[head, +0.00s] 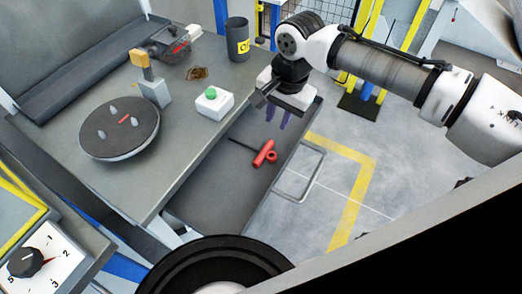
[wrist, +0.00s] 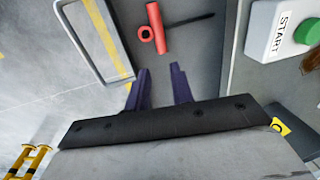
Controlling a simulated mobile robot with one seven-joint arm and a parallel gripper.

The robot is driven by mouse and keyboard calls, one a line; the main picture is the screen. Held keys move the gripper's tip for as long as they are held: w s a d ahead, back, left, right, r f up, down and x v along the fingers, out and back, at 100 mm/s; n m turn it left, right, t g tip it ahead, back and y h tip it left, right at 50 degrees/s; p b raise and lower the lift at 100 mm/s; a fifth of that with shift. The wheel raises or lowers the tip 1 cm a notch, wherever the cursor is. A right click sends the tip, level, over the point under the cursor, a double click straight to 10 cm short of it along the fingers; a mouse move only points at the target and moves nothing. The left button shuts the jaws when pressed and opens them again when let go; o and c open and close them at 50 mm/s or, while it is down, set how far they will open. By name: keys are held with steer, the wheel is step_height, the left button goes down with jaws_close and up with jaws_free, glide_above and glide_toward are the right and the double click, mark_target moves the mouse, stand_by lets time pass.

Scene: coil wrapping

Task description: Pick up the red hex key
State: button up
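The red hex key (head: 264,153) lies in an open grey drawer (head: 215,190) below the table's right side. It has a thick red handle with a ring at its side and a thin black shaft pointing left. In the wrist view the red hex key (wrist: 157,30) lies beyond the fingertips, with its shaft pointing right. My gripper (head: 277,120) hangs above the drawer, on the far side of the key. In the wrist view its two purple fingers (wrist: 160,70) are spread apart with nothing between them.
On the table (head: 190,135) are a round turntable (head: 140,140), a white box with a green START button (head: 212,103), a dark cup (head: 237,40) and a wire basket (head: 168,45). The drawer's metal handle (head: 308,180) sticks out over open floor.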

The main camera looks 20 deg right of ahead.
steer(key=f, duration=0.6)
steer(key=w+a+f, duration=0.1)
steer(key=f, duration=0.3)
steer(key=shift+a+p, duration=0.1)
steer(key=shift+p, duration=0.25)
jaws_close()
